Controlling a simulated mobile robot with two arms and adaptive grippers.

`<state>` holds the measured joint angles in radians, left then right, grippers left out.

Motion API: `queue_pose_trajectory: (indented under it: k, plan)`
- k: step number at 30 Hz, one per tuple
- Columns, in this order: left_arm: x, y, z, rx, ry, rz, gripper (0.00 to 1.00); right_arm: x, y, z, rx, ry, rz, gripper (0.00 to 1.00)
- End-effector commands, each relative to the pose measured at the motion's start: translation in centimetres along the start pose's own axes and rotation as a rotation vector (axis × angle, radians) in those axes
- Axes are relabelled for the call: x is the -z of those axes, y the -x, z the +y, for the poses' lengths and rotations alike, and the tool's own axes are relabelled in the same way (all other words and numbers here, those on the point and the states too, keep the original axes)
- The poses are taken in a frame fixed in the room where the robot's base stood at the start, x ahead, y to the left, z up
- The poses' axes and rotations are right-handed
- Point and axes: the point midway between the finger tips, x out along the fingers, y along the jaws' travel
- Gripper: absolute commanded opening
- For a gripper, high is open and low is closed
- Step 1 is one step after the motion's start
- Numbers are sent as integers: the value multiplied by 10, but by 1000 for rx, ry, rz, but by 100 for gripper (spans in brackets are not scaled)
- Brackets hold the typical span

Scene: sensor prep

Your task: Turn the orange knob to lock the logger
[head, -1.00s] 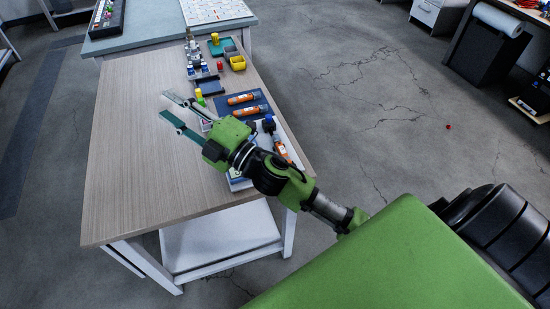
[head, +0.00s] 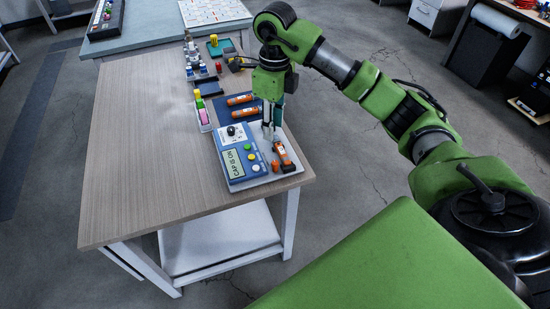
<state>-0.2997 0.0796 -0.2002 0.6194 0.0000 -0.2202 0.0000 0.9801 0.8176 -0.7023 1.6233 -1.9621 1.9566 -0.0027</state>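An orange-and-black logger (head: 284,156) lies on a pale tray at the table's front right corner. A small orange piece (head: 275,165), possibly the orange knob, sits beside its lower left side. Left of it is a blue panel (head: 236,170) with a lettered display, a black knob and coloured buttons. My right gripper (head: 268,132) points down just behind the logger, its fingertips near the tray. The view does not show clearly how far apart its fingers are, and they hide what lies behind them. My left gripper is not in view.
Two orange cylinders (head: 241,99) lie on a dark blue mat behind the panel. A small rack (head: 203,116) with coloured pieces stands left of the mat. Bottles and small containers stand farther back. The left side of the wooden table (head: 140,150) is clear.

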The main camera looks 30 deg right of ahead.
Motion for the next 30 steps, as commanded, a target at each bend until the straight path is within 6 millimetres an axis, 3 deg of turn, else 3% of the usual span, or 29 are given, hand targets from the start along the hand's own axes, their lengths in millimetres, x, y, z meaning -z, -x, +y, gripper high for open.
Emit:
queue_pose_trajectory:
  k: [5, 21, 30]
  plan:
    - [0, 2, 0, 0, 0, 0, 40, 6, -11, -4, 12, -8, 23, 32]
    - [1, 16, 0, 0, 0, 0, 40, 7, -115, -4, 8, -7, 19, 32]
    - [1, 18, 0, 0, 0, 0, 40, 6, -136, -5, 11, -5, 15, 32]
